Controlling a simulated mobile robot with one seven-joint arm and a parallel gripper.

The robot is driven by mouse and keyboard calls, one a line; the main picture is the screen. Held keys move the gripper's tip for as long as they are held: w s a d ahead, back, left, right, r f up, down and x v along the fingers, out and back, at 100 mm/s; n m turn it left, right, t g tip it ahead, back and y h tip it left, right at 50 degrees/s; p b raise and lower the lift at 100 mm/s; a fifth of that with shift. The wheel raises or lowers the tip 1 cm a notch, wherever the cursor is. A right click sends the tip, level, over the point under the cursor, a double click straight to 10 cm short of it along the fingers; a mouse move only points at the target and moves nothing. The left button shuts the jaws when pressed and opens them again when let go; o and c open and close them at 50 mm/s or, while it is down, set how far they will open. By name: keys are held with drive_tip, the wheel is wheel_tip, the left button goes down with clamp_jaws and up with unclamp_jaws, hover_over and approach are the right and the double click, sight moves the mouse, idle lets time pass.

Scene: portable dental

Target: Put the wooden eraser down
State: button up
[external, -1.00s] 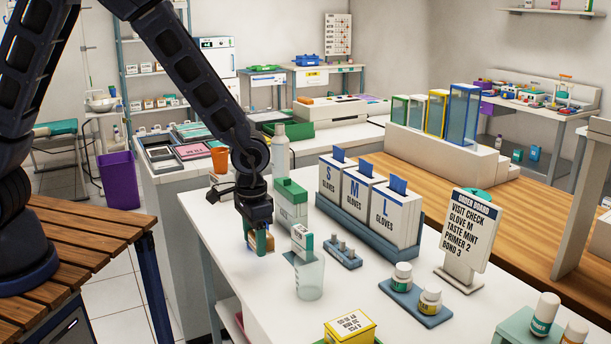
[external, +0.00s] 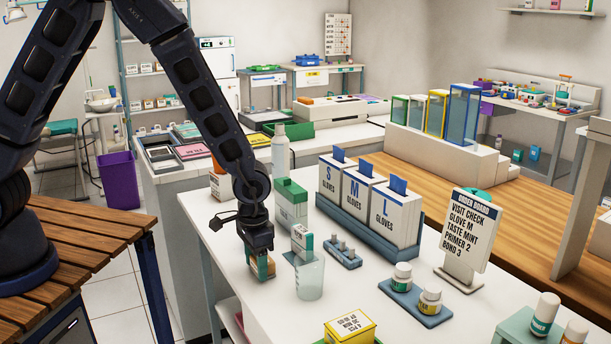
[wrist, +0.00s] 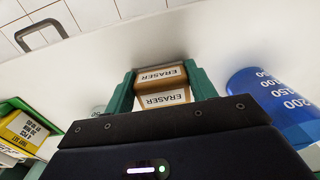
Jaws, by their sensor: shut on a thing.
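The wooden eraser (wrist: 163,79) is a tan block with a white label reading ERASER. In the wrist view it sits between the two green fingers of my gripper (wrist: 160,92), which is shut on it. In the external view my gripper (external: 261,266) points down over the near-left part of the white counter (external: 235,298), with the eraser (external: 264,268) low in its fingers. I cannot tell whether the eraser's underside touches the counter.
A yellow box (external: 349,328) is at the front. The counter's left edge is close by.

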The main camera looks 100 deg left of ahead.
drive_tip(key=o, duration=1)
drive_tip(key=shift+f, duration=0.1)
drive_tip(key=s+d+r+m+t, duration=0.1)
drive_tip(key=s+d+r, duration=0.15)
drive_tip(key=r, duration=0.85)
drive_tip(key=s+d+r+m, duration=0.1)
drive_tip(key=d+r, duration=0.3)
drive_tip(key=r, duration=0.7)
drive_tip(key=s+d+r+m+t, duration=0.1)
drive_tip(key=s+d+r+m, duration=0.1)
drive_tip(key=s+d+r, duration=0.6)
drive_tip(key=s+d+r+m+t, duration=0.1)
drive_tip(key=s+d+r, duration=0.3)
drive_tip(key=s, duration=0.5)
drive_tip(key=s+d+r+m+t, duration=0.1)
drive_tip(key=s+d+r+m, duration=0.3)
drive_tip(key=s, duration=0.4)
drive_tip(key=shift+s+d+r+t, duration=0.3)
drive_tip(key=shift+s+d+r, duration=0.05)
drive_tip(key=shift+d, duration=0.05)
